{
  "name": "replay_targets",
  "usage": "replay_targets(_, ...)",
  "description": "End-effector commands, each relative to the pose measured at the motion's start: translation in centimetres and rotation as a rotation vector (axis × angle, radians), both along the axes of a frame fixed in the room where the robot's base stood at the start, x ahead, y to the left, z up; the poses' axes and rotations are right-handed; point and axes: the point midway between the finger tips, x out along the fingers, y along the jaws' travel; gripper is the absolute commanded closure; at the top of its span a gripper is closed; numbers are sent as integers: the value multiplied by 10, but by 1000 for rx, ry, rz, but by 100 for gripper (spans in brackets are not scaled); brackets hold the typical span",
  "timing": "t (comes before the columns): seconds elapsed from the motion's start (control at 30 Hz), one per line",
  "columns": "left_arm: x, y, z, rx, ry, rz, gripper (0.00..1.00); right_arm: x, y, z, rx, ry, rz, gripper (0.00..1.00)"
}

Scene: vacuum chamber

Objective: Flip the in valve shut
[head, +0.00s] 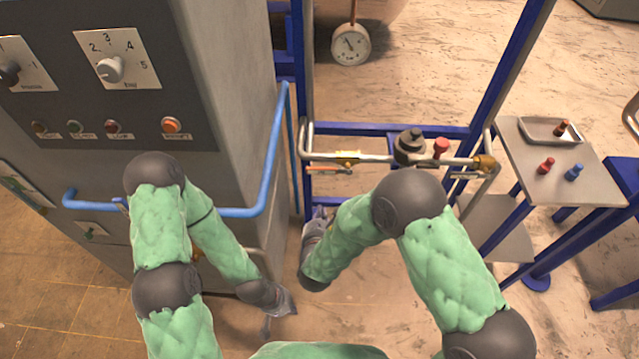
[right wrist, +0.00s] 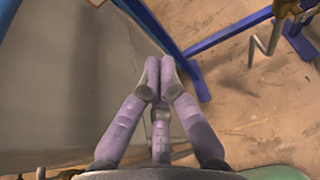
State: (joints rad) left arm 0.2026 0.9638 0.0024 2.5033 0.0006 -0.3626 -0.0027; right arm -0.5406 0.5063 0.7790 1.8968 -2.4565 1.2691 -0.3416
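A metal pipe assembly (head: 385,158) runs across a blue frame in the head view. At its left end is a brass valve body (head: 347,157) with an orange-red lever (head: 330,171) lying along the pipe beneath it. A second brass fitting (head: 485,163) is at the right end. I cannot read which is labelled in. My right gripper (head: 313,222) is below the orange lever, apart from it; in the right wrist view its purple fingers (right wrist: 160,66) meet at the tips, holding nothing. My left gripper (head: 279,318) is low beside the cabinet, fingers spread, empty.
A grey control cabinet (head: 235,100) with a blue rail (head: 270,170) stands at the left. A blue post (head: 513,65) crosses behind the pipe. A black knob (head: 409,145) and a red knob (head: 441,147) top the pipe. A side table (head: 590,185) holds pegs and a tray.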

Motion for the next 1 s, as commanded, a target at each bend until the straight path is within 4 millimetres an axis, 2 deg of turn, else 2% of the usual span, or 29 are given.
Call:
replay_targets(0.13,0,0,0,0,0,0,100,1,8,7,-3,-30,29,100)
replay_targets(0.43,0,0,0,0,0,0,100,2,8,7,-3,-29,27,100)
replay_targets(0.57,0,0,-3,0,0,0,100,8,7,3,-3,-28,24,100)
replay_targets(1.0,0,0,-26,0,0,0,100,77,6,-22,-3,-29,22,100)
